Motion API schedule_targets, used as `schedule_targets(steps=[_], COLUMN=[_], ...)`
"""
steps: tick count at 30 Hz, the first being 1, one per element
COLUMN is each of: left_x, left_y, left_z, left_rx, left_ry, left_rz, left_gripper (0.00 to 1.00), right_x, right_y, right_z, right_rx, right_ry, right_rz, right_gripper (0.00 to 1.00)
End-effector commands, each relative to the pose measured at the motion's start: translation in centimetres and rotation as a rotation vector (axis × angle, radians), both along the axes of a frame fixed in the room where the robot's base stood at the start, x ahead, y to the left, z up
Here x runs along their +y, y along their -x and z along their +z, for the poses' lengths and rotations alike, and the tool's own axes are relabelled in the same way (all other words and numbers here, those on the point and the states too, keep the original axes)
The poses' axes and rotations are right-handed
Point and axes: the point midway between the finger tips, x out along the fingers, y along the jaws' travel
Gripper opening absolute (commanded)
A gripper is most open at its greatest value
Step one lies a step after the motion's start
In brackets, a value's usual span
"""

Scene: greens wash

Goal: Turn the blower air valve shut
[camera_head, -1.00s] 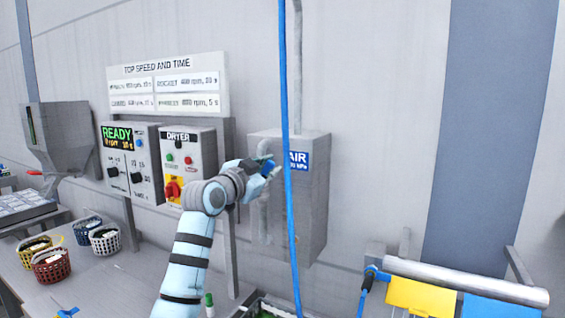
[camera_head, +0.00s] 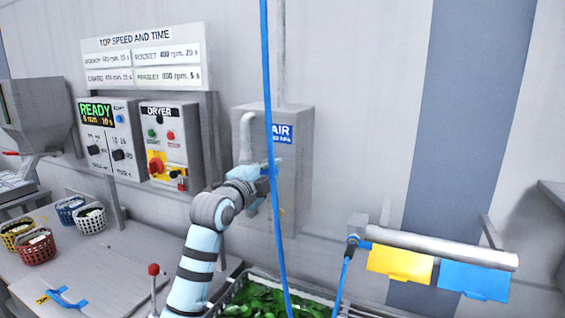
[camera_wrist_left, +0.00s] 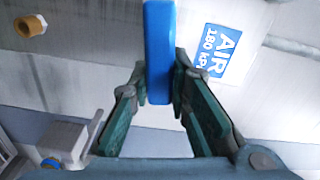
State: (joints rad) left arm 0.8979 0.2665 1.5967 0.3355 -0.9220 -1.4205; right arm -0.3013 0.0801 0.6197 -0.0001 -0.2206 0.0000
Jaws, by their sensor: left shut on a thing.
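The air valve's blue lever (camera_wrist_left: 158,50) stands upright in the left wrist view, between the green fingers of my left gripper (camera_wrist_left: 158,88). The fingers touch it from both sides, so the gripper is shut on it. In the head view my left gripper (camera_head: 263,182) is at the front of the grey air box (camera_head: 298,190), below its blue AIR label (camera_head: 281,134). The lever is mostly hidden there by the gripper and wrist. The valve body cannot be made out clearly. My right gripper is in neither view.
A blue hose (camera_head: 271,90) hangs in front of the air box. The dryer panel (camera_head: 165,140) is to its left. A crate of greens (camera_head: 262,298) is below. A metal bar (camera_head: 430,247) with yellow and blue cloths is at the right.

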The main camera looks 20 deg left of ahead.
Motion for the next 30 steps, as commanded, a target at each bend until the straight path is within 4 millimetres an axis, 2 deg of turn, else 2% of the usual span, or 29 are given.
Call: schedule_targets(steps=[9,23,24,27,30], left_x=[0.55,0.53,0.53,0.51,0.5], left_y=[0.26,0.25,0.25,0.24,0.24], left_z=[-1.17,-1.32,-1.32,-1.29,-1.24], left_rx=[0.0,-0.001,-0.001,-0.002,-0.003], left_ry=[-0.101,-0.114,-0.114,-0.114,-0.115], left_rz=[0.01,0.01,0.01,0.01,0.01], left_gripper=[0.0,0.0,0.22,0.38,0.38], right_x=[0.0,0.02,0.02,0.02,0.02], right_y=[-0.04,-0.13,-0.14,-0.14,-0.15], right_z=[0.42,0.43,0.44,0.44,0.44], right_rx=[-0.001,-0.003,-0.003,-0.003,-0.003], right_ry=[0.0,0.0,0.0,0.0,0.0], right_rz=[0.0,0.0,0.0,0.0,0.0], right_gripper=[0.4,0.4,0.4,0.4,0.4])
